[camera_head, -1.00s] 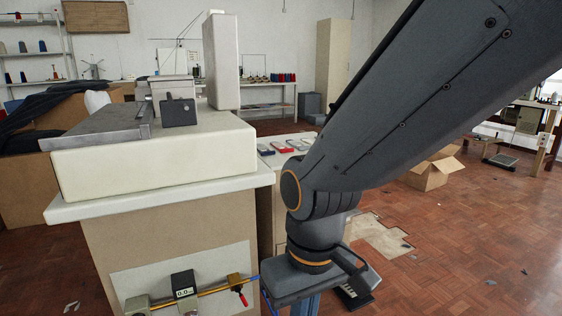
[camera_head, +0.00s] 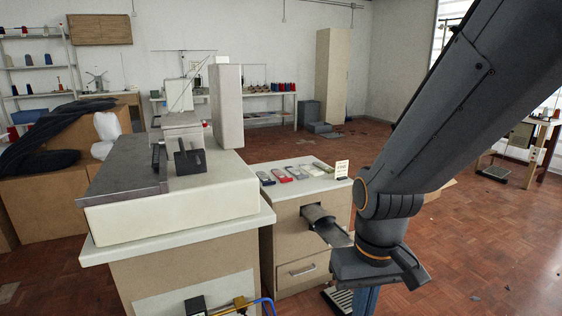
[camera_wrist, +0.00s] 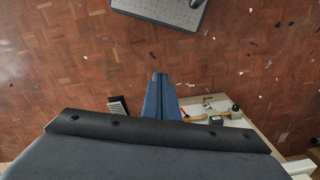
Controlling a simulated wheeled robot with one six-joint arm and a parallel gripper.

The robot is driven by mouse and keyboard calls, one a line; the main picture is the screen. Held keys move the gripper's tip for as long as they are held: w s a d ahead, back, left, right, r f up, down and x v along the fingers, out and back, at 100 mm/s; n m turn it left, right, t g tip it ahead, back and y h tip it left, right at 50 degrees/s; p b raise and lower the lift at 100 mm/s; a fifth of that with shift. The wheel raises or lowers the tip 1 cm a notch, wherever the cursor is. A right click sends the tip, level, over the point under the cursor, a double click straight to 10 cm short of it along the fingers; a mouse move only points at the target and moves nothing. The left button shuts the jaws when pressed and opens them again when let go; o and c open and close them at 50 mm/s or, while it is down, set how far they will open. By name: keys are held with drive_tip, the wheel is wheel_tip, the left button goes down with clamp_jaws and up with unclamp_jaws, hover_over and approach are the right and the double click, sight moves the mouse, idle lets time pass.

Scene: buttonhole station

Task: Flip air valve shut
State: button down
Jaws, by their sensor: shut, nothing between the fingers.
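The air valve (camera_head: 240,302) is a small brass block on a pipe at the front of the machine stand, at the bottom edge of the head view. Its red lever is mostly cut off there, so I cannot tell its exact position. A dark gauge (camera_head: 195,306) is left of it and a blue hose (camera_head: 266,303) is on its right. In the wrist view the brass pipe (camera_wrist: 195,121) and the gauge (camera_wrist: 216,120) appear small at lower right. My gripper (camera_wrist: 160,76) has blue fingers, shut and empty. In the head view it points down, right of the valve and apart from it.
The stand's cream top (camera_head: 180,240) carries the sewing machine. A drawer cabinet (camera_head: 300,235) with colored items stands behind it. A ridged dark pedal (camera_head: 340,299) lies on the floor by my gripper. The wood floor at right is mostly clear.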

drive_tip(key=s+d+r+m+p, duration=0.1)
drive_tip(key=d+r+p, duration=0.4)
drive_tip(key=shift+s+r, duration=0.15)
drive_tip(key=shift+r, duration=0.2)
drive_tip(key=shift+a+f, duration=0.1)
drive_tip(key=w+a+f+y+b, duration=0.1)
drive_tip(key=w+a+f+b, duration=0.5)
drive_tip(key=w+f, duration=0.4)
drive_tip(key=w+a+f+y+b, duration=0.1)
drive_tip(key=w+a+f+b, duration=0.3)
drive_tip(key=w+f+b, duration=0.6)
drive_tip(key=w+a+f+b, duration=0.5)
drive_tip(key=w+a+f, duration=0.1)
drive_tip(key=f, duration=0.5)
drive_tip(key=w+a+f+b, duration=0.5)
drive_tip(key=w+a+f, duration=0.1)
drive_tip(key=f, duration=0.6)
drive_tip(key=w+a+f+t+y+b, duration=0.1)
drive_tip(key=w+a+f+b, duration=0.4)
drive_tip(key=f, duration=0.7)
drive_tip(key=shift+w+a, duration=0.85)
drive_tip(key=shift+a, duration=0.45)
